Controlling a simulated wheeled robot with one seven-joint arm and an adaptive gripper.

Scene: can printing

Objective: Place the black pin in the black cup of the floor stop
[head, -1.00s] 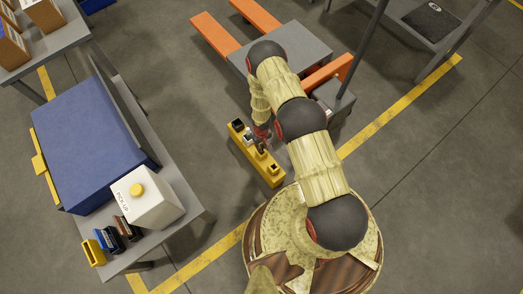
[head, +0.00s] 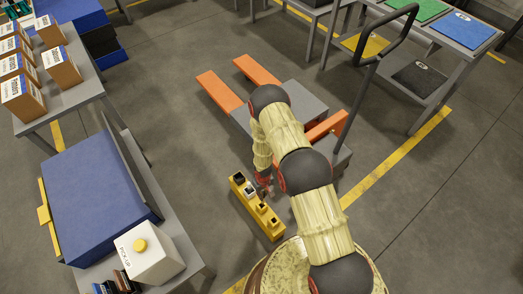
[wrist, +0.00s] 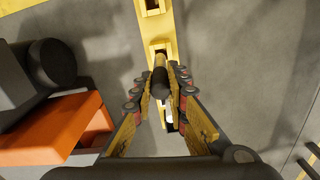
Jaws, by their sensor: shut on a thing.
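The floor stop is a long yellow bar (head: 268,226) on the floor with a row of square cups on top. Its black cup (head: 239,179) is at the far left end in the head view, with a pale cup (head: 250,191) beside it and yellow cups (head: 262,207) toward the near end. My gripper (head: 265,187) is over the bar's right side, near the pale cup. In the wrist view my gripper (wrist: 162,88) is shut on the black pin (wrist: 160,78), which is above the bar. The black cup is not visible in the wrist view, and the pin's lower end is unclear.
A grey pallet truck with orange forks (head: 219,93) stands just beyond my arm. A grey table (head: 190,262) with a blue slab (head: 95,210) and a white box (head: 149,253) is at left. Open floor lies between the table and the bar.

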